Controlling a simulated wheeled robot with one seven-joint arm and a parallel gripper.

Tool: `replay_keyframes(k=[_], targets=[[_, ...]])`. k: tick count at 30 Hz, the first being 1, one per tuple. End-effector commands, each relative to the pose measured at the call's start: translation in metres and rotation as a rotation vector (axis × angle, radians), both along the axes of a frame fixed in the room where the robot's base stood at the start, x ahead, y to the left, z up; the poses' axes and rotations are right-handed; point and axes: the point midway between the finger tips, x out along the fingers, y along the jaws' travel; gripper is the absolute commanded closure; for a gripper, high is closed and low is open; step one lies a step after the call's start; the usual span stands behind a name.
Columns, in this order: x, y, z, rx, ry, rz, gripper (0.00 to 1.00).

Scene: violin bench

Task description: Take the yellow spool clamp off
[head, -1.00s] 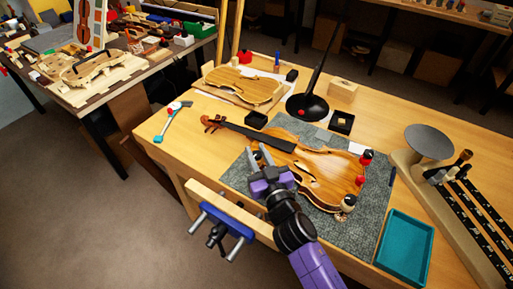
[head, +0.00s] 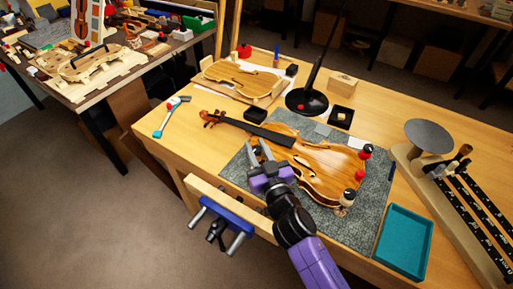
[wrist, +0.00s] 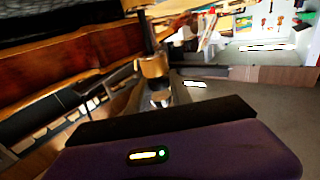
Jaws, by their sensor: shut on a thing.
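The violin (head: 318,165) lies on a grey mat with its neck to the upper left. My gripper (head: 258,151) is at the violin's near edge. In the wrist view, my gripper (wrist: 160,97) is shut on the yellow spool clamp (wrist: 153,68), a brass-yellow spool on a dark rod. The clamp is right beside the violin's red-brown edge (wrist: 70,65); I cannot tell whether it touches. The clamp is not made out in the head view.
A teal tray (head: 404,242) lies at the right of the bench, its inside clear. A black lamp base (head: 307,102) and a small black tray (head: 341,116) are behind the violin. A blue-and-wood vise (head: 228,212) juts from the front edge. A teal-handled hammer (head: 170,118) lies left.

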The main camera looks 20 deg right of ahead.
Motion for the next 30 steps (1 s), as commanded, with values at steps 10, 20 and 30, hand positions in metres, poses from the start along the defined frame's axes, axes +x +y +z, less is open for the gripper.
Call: replay_keyframes(k=[10,20,30], targets=[[0.000,0.000,0.001,0.000,-0.002,0.000,0.51],[-0.002,0.000,0.000,0.000,-0.001,0.000,0.51],[-0.049,0.001,-0.003,-0.001,0.000,0.000,0.51]])
